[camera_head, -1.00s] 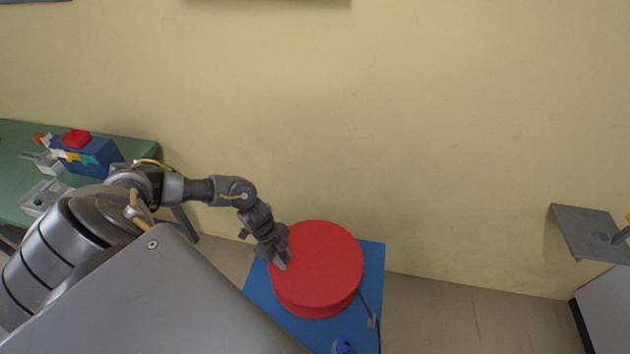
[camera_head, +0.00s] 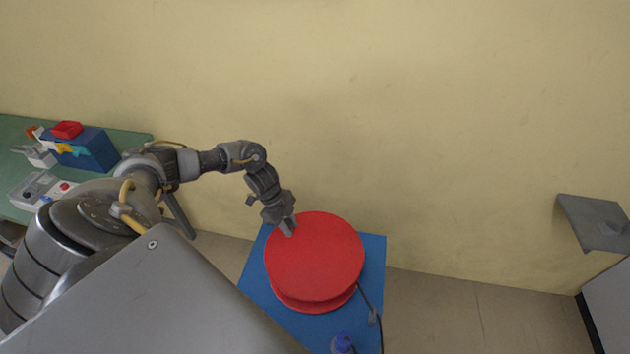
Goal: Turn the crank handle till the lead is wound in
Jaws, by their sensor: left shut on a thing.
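A large red reel (camera_head: 316,262) stands on a blue base (camera_head: 262,285) on the floor near the wall. A dark lead (camera_head: 368,299) runs from the reel's right side down to a grey piece and a blue plug-like part (camera_head: 343,342) at the front. My left gripper (camera_head: 290,229) is at the upper left part of the reel's top face, pointing down. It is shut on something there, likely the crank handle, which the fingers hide. My right gripper is not in view.
A green table (camera_head: 128,147) at the left holds a blue box (camera_head: 92,152) with coloured parts and grey socket boxes (camera_head: 36,190). A grey shelf (camera_head: 597,224) juts out at the right. Floor (camera_head: 440,310) right of the base is clear.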

